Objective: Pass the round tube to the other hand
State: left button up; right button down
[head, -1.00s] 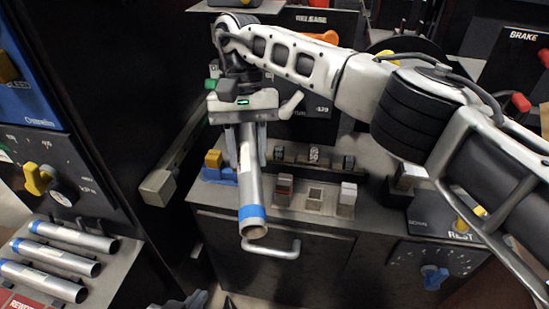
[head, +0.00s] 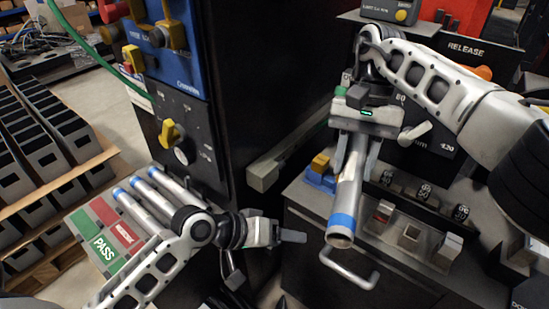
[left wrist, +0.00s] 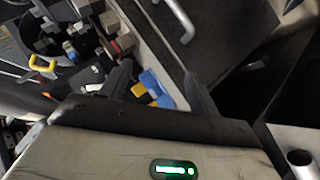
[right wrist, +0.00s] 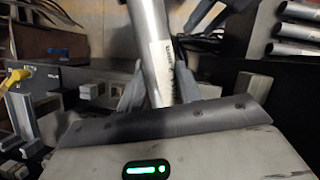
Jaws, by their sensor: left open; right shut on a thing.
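A round metal tube (head: 345,205) with a blue band near its lower end hangs tilted down from my right gripper (head: 355,165). The fingers of that gripper are shut on its upper part. In the right wrist view the tube (right wrist: 154,50) stands between the fingers (right wrist: 160,90), with a white label on its side. My left gripper (head: 285,236) is open and empty. It is left of the tube's lower end and a little below it, apart from it. Its spread fingers show in the left wrist view (left wrist: 158,88).
Several similar tubes (head: 147,205) lie on a rack at the left, beside a green PASS pad (head: 107,247) and a red pad (head: 112,219). A cabinet handle (head: 349,268) is below the held tube. A dark machine (head: 255,70) stands behind the left gripper.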

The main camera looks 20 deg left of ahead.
pick_arm(q)
notch_tip(320, 180, up, 12)
jog(key=w+g+h, duration=0.2)
jog(key=g+h, duration=0.1)
jog(key=h, duration=0.1)
pick_arm(e)
jog(key=shift+r, duration=0.1)
pick_arm(q)
jog(key=m+g+h, duration=0.1)
jog(key=g+h, duration=0.1)
jog(key=g, duration=0.1)
send_near(336, 196)
jog(key=x, duration=1)
jog(key=shift+d, duration=0.3)
grip_shut()
pick_arm(e)
jog(key=c, duration=0.9)
grip_release()
jog(key=shift+o, duration=0.2)
